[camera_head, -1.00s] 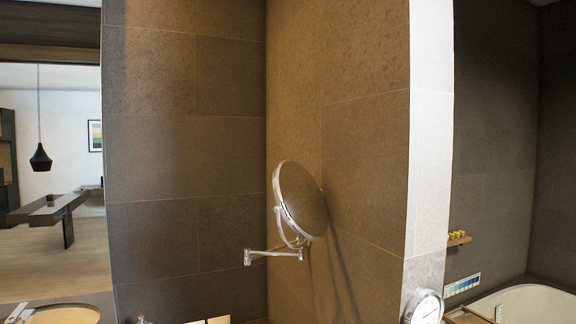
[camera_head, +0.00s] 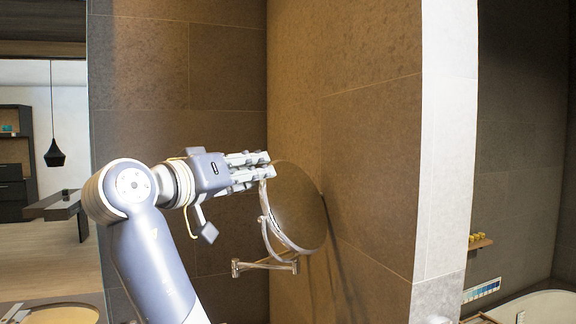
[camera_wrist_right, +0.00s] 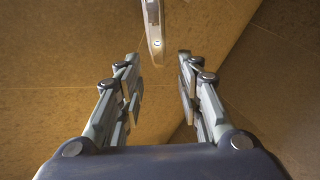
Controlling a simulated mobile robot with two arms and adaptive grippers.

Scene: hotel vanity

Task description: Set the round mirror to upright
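The round mirror (camera_head: 302,215) has a chrome rim and hangs on a folding wall arm (camera_head: 265,265) near the tiled corner. It is tilted, its upper edge leaning left in the head view. My right gripper (camera_head: 270,165) is at the mirror's upper left edge, its fingers pointing right. In the right wrist view the right gripper (camera_wrist_right: 158,58) is open. A thin rim edge of the mirror (camera_wrist_right: 153,30) shows between its fingertips, with a gap on each side. The fingers partly cover the mirror's top left in the head view. My left gripper is not in view.
Brown tiled walls (camera_head: 375,130) stand close behind and right of the mirror. A pale wall edge (camera_head: 446,150) is further right, with a bathtub (camera_head: 545,308) beyond. A round basin (camera_head: 62,314) is at the lower left.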

